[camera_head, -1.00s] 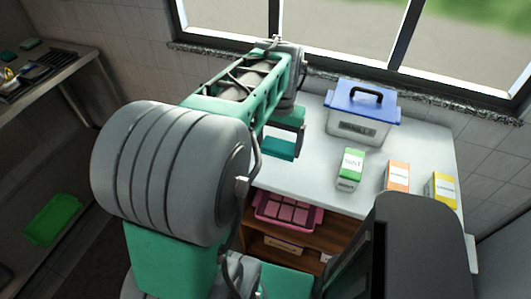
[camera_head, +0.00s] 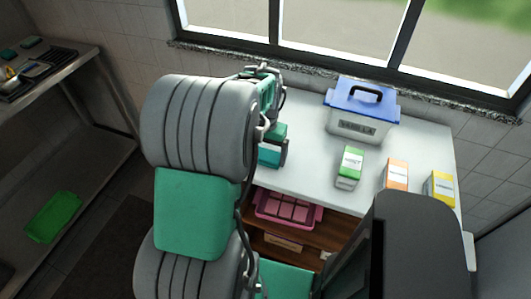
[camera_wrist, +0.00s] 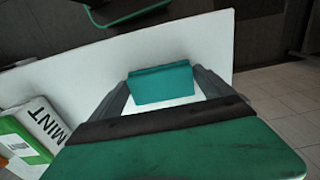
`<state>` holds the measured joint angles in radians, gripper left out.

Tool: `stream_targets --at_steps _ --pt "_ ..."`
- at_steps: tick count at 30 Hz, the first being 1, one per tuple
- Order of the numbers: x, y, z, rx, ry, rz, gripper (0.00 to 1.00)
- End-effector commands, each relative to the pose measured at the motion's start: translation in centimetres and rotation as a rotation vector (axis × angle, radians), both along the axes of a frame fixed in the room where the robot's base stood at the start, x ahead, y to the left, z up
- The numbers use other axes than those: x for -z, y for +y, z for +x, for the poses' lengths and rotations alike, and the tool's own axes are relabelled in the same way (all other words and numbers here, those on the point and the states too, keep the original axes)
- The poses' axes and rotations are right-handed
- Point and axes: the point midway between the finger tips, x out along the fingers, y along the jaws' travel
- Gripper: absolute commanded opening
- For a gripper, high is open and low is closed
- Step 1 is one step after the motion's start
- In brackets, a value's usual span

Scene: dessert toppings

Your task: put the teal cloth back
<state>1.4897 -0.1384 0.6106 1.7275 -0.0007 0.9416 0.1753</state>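The teal cloth (camera_wrist: 161,86) is a small folded block in the wrist view. It sits between the two grey fingers of my gripper (camera_wrist: 161,80), with its side edges against them, so the gripper looks shut on it. White tabletop shows around it. In the head view the cloth (camera_head: 268,156) shows as a teal patch at the left end of the white table (camera_head: 310,165), partly hidden by my arm. Its height above the table is hard to tell.
On the table are a blue-lidded box (camera_head: 361,112), a green-and-white mint carton (camera_head: 349,168), an orange carton (camera_head: 396,175) and a yellow carton (camera_head: 440,188). A pink tray (camera_head: 288,210) sits on the shelf below. A metal counter (camera_head: 85,62) and green tray (camera_head: 53,217) are at left.

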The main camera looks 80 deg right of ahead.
Motion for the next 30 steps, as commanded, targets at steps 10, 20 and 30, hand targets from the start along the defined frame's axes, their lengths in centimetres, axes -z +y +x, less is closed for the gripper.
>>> stream_targets --at_steps 10,20,30 --pt "-0.3 0.0 0.0 0.0 0.0 0.0 1.0" --pt "-6.7 -0.1 0.0 0.0 0.0 -0.006 1.0" --pt "-12.3 0.0 0.0 0.0 0.0 0.0 1.0"
